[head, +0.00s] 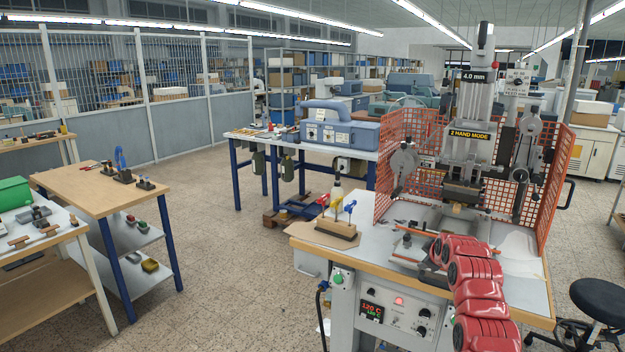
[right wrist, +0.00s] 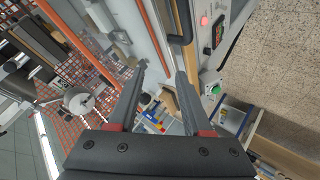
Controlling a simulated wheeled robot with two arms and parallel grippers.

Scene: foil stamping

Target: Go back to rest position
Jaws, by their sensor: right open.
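My right arm (head: 470,265), red and segmented, reaches in from the lower right in the head view, over the front of the press table. In the right wrist view my right gripper (right wrist: 160,76) is open, its two dark fingers apart with nothing between them. Its fingers stand beside the table's front edge and control panel. The stamping press (head: 468,150), marked "2 HAND MODE", stands behind the arm. My left gripper is not in the head view.
Orange mesh guards (head: 402,135) flank the press. The control panel (head: 395,312) has a lit display and a green button (head: 338,279). A tool holder (head: 336,230) stands on the table's left. A black stool (head: 600,298) is at the right. Open floor lies left of the press table.

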